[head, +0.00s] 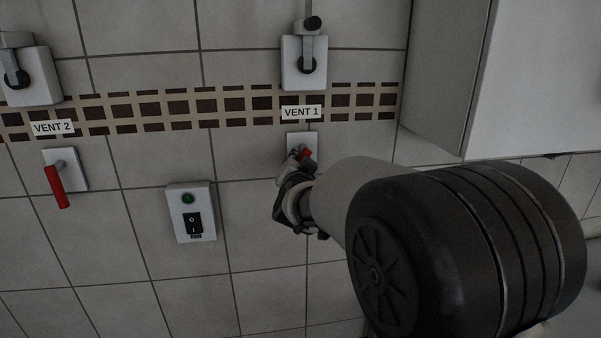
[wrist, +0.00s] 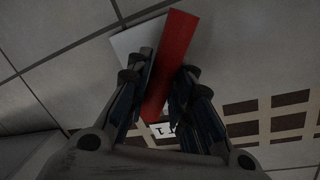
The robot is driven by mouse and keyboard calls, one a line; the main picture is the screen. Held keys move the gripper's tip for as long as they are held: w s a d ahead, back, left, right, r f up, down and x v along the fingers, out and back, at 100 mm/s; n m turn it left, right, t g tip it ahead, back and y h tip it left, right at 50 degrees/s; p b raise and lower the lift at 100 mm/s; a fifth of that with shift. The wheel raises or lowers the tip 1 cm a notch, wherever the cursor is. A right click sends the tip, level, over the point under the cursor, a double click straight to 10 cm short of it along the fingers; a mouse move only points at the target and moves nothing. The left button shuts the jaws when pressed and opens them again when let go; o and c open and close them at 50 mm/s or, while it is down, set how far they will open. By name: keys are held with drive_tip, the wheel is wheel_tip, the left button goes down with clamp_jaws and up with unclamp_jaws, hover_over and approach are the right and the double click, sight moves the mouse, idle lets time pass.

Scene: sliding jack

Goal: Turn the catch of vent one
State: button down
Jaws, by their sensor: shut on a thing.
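The catch of vent one is a red handle on a white plate (head: 296,138) below the VENT 1 label (head: 301,113). In the head view my gripper (head: 299,160) is at this plate and hides most of the handle; only a small red part shows. In the wrist view the red handle (wrist: 173,62) lies between the two fingers of my gripper (wrist: 163,92), which are shut on it. The white plate (wrist: 135,38) shows behind it. The handle appears tilted in the wrist view.
To the left, a red handle (head: 57,187) hangs under the VENT 2 label (head: 53,128). A switch box (head: 191,212) with a green light is between them. A lever box (head: 304,62) is above VENT 1. A white cabinet (head: 537,75) juts out at right.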

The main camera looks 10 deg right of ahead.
drive_tip(key=m+b, duration=0.1)
drive_tip(key=m, duration=0.1)
drive_tip(key=m+y+b, duration=0.1)
drive_tip(key=m, duration=0.1)
drive_tip(key=shift+a+r+b, duration=0.2)
drive_tip(key=shift+r+b, duration=0.15)
drive_tip(key=shift+b, duration=0.05)
drive_tip(key=shift+a+r+m+g+y+b, duration=0.15)
drive_tip(key=shift+r+m+g+y+b, duration=0.1)
drive_tip(key=shift+m+b, duration=0.6)
drive_tip(key=shift+a+r+m+g+y+b, duration=0.2)
drive_tip(key=shift+m+b, duration=0.3)
drive_tip(key=shift+m, duration=0.55)
drive_tip(key=shift+d, duration=0.1)
drive_tip(key=c, duration=1.6)
unclamp_jaws()
drive_tip(key=shift+r, duration=0.1)
drive_tip(key=shift+o, duration=0.8)
drive_tip(key=shift+d, duration=0.2)
drive_tip(key=shift+a, duration=0.1)
drive_tip(key=shift+s+a, duration=0.1)
drive_tip(key=v, duration=1.2)
